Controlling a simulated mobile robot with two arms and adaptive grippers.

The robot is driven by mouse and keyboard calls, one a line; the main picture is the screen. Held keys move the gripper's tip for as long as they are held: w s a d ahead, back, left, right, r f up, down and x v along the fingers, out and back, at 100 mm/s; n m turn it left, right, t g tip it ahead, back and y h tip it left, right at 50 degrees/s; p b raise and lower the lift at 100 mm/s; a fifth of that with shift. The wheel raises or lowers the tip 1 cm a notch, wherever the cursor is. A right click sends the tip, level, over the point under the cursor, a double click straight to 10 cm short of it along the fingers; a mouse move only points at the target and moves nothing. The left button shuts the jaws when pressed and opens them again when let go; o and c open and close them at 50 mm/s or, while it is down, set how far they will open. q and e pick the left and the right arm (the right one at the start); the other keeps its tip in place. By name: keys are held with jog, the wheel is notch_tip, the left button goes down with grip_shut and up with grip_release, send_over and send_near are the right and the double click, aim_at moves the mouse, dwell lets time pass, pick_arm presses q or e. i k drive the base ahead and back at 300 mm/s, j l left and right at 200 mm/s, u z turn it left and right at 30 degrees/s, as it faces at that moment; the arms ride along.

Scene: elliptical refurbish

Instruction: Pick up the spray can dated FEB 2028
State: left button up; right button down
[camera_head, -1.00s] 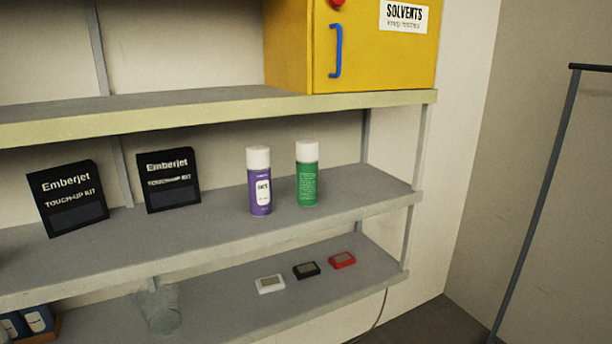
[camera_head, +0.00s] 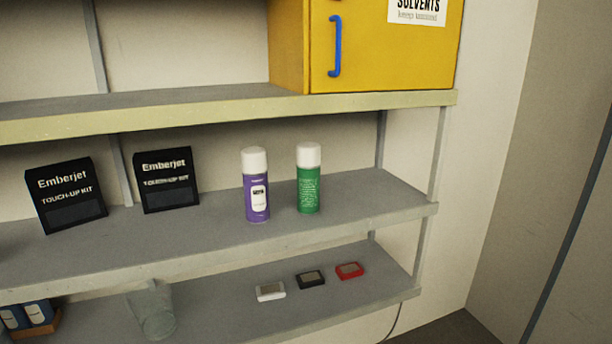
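Two spray cans stand upright on the middle shelf. The purple can (camera_head: 256,199) has a white cap and a white label whose print is too small to read. The green can (camera_head: 308,188) stands just right of it, also white-capped, with small unreadable text. I cannot read a FEB 2028 date on either can. The two cans are close together but apart. Neither of my grippers is in view.
The middle shelf (camera_head: 370,200) also holds two black Emberjet touch-up kit boxes (camera_head: 66,194) (camera_head: 167,180). A yellow solvents cabinet (camera_head: 385,60) sits on the shelf above. Below are white (camera_head: 270,291), black (camera_head: 311,280) and red (camera_head: 350,270) small devices and a translucent container (camera_head: 153,311).

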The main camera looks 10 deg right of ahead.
aim_at(308, 152)
jog(key=i+l+u, duration=0.15)
jog(key=l+u, duration=0.2)
jog(key=l, duration=0.55)
jog(key=l+u, duration=0.35)
jog(key=l, duration=0.5)
jog(key=l+u, duration=0.4)
jog(key=l, duration=0.5)
jog(key=k, duration=0.05)
